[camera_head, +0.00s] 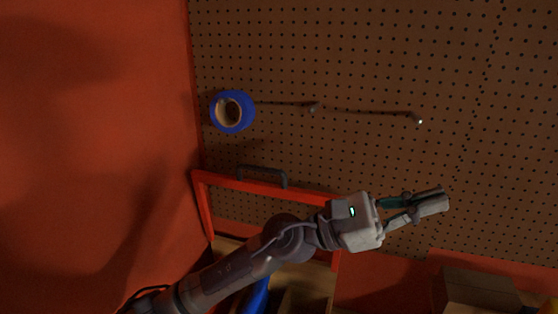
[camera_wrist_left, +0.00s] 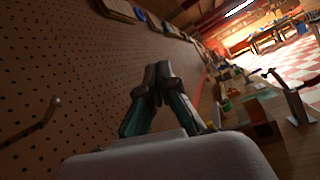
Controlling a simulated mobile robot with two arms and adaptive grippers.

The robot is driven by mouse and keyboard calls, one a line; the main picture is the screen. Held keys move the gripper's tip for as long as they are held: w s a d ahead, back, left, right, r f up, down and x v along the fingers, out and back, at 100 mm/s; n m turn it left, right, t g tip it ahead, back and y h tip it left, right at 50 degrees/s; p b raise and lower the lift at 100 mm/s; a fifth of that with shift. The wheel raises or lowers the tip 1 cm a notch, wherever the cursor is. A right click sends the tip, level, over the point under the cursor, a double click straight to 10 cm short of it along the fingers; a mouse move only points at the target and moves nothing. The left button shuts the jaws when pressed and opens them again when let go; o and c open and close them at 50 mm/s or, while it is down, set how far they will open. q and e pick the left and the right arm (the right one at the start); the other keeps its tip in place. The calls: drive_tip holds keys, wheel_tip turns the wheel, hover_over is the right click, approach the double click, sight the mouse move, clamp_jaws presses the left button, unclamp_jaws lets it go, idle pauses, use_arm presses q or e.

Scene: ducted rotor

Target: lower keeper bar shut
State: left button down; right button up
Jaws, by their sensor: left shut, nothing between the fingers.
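A red frame (camera_head: 203,203) with a dark grey handle (camera_head: 262,177) on its top bar stands in front of the pegboard. I cannot tell whether its top bar is the keeper bar; nothing else in view is clearly that bar. My left arm crosses in front of the frame and hides part of it. My left gripper (camera_head: 432,201) is to the right of the frame, apart from the handle, shut and empty. The left wrist view shows its fingertips together (camera_wrist_left: 158,73), with nothing between them. My right gripper is not in view.
A brown pegboard (camera_head: 330,50) fills the back, with a blue tape roll (camera_head: 216,113) and metal hooks (camera_head: 375,112) on it. A red wall (camera_head: 90,120) is at left. A box (camera_head: 478,290) sits at lower right. The wrist view shows a cluttered bench (camera_wrist_left: 258,125).

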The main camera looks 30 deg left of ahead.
use_arm(q)
drive_tip(key=d+f+m+g+y, duration=0.1)
drive_tip(key=f+m+g+y, duration=0.2)
drive_tip(key=m, duration=0.5)
drive_tip(key=m+t+y+p, duration=0.15)
drive_tip(key=m+y, duration=0.65)
drive_tip(key=y, duration=1.2)
hover_over(278, 185)
wheel_tip(278, 185, down, 5)
drive_tip(key=shift+f, duration=0.1)
drive_tip(key=shift+w, duration=0.1)
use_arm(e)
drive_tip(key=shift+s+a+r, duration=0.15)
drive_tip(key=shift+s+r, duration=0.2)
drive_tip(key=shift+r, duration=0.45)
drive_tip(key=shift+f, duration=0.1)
